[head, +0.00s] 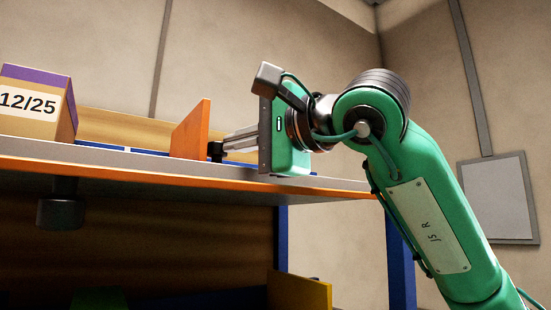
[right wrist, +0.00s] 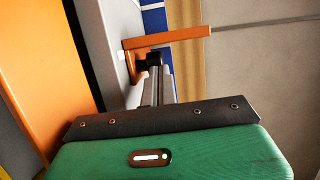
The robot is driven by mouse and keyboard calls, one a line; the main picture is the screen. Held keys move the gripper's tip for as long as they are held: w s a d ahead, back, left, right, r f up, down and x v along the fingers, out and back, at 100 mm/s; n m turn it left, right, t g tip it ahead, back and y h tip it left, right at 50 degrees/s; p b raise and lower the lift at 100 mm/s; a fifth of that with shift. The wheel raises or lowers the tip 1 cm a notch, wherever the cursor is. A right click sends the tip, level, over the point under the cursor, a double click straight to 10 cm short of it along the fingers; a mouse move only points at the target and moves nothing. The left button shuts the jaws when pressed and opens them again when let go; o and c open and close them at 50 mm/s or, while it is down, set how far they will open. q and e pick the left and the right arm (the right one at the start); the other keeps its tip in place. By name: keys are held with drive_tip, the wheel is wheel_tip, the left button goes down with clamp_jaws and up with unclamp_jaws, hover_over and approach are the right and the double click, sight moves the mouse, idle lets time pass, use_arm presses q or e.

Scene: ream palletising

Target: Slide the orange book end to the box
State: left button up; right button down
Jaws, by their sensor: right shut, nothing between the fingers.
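The orange book end (head: 190,130) stands upright on the shelf board, right of the box (head: 35,105). The box is tan with a purple top band and a white label reading 12/25. A clear gap lies between them. My right gripper (head: 215,151) is shut and empty. Its dark fingertips are at the book end's right face, low down; I cannot tell whether they touch. In the right wrist view the book end (right wrist: 165,37) crosses just ahead of the fingertips (right wrist: 153,60). My left gripper is not in view.
The shelf board (head: 150,170) has an orange front edge. Blue strips (head: 100,145) lie along the back before a wooden back panel (head: 125,127). A dark cylinder (head: 62,211) hangs below the board. A yellow panel (head: 300,290) stands on the lower level.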

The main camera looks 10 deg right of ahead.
sight(207, 143)
drive_tip(key=a, duration=0.1)
drive_tip(key=s+a, duration=0.1)
drive_tip(key=a, duration=0.1)
drive_tip(key=shift+f+b, duration=0.2)
drive_tip(key=shift+b, duration=0.1)
drive_tip(key=s+a, duration=0.1)
drive_tip(key=a, duration=0.1)
drive_tip(key=a+b, duration=0.1)
drive_tip(key=a, duration=0.1)
drive_tip(key=s+a, duration=0.1)
drive_tip(key=a, duration=0.2)
drive_tip(key=shift+s+a+f+b, duration=0.1)
drive_tip(key=shift+s+b, duration=0.2)
drive_tip(key=shift+b, duration=0.05)
drive_tip(key=a, duration=0.2)
drive_tip(key=s+a, duration=0.1)
drive_tip(key=a, duration=0.1)
drive_tip(key=shift+s, duration=0.15)
drive_tip(key=shift+a+b, duration=0.1)
drive_tip(key=shift+b, duration=0.2)
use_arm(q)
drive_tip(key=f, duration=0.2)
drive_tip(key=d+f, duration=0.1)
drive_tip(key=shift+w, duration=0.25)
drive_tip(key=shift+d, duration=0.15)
